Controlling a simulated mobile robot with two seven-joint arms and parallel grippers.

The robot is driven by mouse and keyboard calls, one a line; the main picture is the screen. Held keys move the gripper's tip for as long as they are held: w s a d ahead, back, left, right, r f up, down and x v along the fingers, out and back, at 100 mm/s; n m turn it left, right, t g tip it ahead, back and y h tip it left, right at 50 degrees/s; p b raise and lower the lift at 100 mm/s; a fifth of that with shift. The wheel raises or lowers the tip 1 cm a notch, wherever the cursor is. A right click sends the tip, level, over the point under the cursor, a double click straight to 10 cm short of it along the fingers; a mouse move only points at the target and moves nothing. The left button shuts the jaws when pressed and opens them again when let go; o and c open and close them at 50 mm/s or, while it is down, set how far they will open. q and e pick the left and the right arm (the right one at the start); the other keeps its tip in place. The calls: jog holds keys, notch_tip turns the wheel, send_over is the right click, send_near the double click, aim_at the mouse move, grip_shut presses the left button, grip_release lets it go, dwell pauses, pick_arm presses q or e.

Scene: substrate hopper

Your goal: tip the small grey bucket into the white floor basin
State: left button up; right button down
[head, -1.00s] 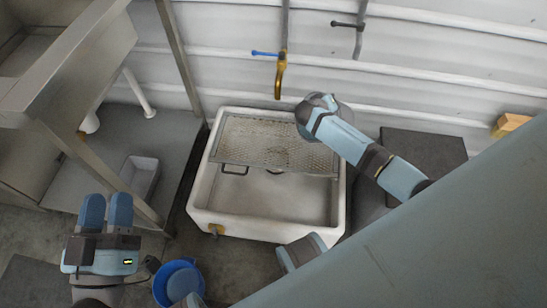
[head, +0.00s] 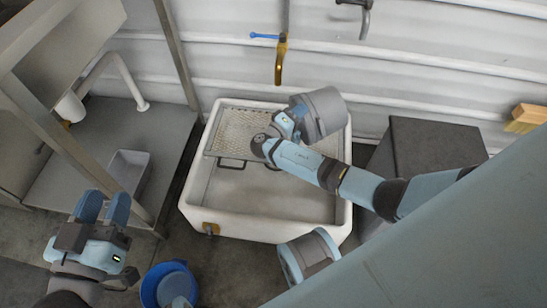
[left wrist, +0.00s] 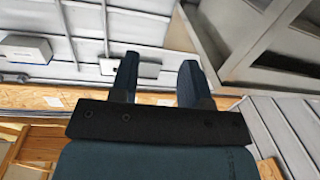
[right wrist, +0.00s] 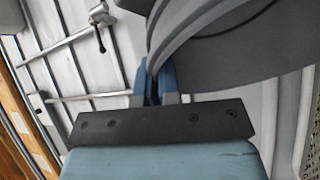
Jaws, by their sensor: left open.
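The white floor basin (head: 188,205) stands in the middle of the head view, with a perforated metal grate (head: 235,135) across its back part. The small grey bucket (head: 325,113) is tilted over the basin's back right part. My right gripper (head: 297,108) is shut on the bucket, at its left side. In the right wrist view the bucket (right wrist: 230,45) fills the upper right, with the fingers (right wrist: 155,85) close together at it. The bucket's inside is hidden. My left gripper (head: 103,205) is open and empty, left of the basin; its parted fingers (left wrist: 158,80) show in the left wrist view.
A brass tap (head: 280,62) with a blue lever hangs above the basin's back edge. A blue bucket (head: 150,290) stands on the floor front left. A dark grey block (head: 435,140) stands right of the basin. A metal stand with a grey tray (head: 130,172) is at left.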

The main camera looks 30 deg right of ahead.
pick_arm(q)
jog(key=shift+w+a+r+m+t+b, duration=0.1)
jog(key=shift+w+a+m+t+b, duration=0.2)
jog(key=shift+m+b, duration=0.2)
pick_arm(e)
jog(key=shift+w+a+f+n+h, duration=0.1)
jog(key=shift+a+n+h, duration=0.1)
jog(key=shift+a+h, duration=0.3)
jog(key=shift+w+a+f+n+h, duration=0.1)
jog(key=shift+a+n+h, duration=0.15)
jog(key=shift+a, duration=0.35)
pick_arm(q)
jog(key=shift+d+r, duration=0.1)
pick_arm(e)
jog(key=shift+s, duration=0.1)
